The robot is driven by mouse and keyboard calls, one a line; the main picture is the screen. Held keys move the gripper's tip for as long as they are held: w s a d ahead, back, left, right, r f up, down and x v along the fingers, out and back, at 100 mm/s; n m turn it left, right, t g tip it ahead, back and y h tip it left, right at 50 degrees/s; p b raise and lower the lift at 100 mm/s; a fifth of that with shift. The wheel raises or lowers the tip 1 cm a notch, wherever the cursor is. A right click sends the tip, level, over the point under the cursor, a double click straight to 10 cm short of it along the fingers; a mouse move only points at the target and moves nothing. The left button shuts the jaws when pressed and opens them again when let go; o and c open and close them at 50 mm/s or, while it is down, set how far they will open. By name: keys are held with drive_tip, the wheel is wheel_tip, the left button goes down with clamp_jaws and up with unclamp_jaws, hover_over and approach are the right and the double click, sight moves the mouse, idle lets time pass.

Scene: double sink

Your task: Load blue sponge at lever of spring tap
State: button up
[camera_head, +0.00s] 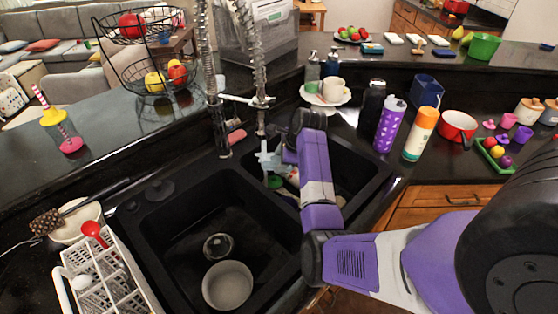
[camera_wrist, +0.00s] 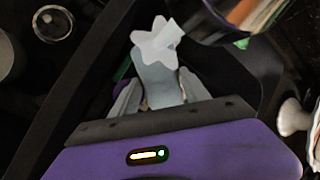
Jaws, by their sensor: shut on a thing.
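My gripper (camera_wrist: 158,88) is shut on a pale blue, jagged-edged piece (camera_wrist: 154,50), which stands out past the fingertips. I cannot tell surely that it is the blue sponge.
The left basin (camera_head: 190,215) holds a grey bowl (camera_head: 228,285) and a glass (camera_head: 218,246). A white dish rack (camera_head: 110,280) stands at left. A purple bottle (camera_head: 390,125), orange-capped bottle (camera_head: 420,135) and plate with a cup (camera_head: 325,97) crowd the right counter. A wire fruit basket (camera_head: 150,60) stands behind.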

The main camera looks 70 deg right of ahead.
drive_tip(key=s+a, duration=0.3)
drive_tip(key=s, duration=0.3)
drive_tip(key=shift+s+p, duration=0.3)
drive_tip(key=shift+s, duration=0.1)
drive_tip(key=shift+s+a, duration=0.1)
idle(1.3)
drive_tip(key=s+a+r, duration=0.2)
drive_tip(key=s+r, duration=0.2)
drive_tip(key=shift+s, duration=0.2)
idle(0.3)
idle(0.6)
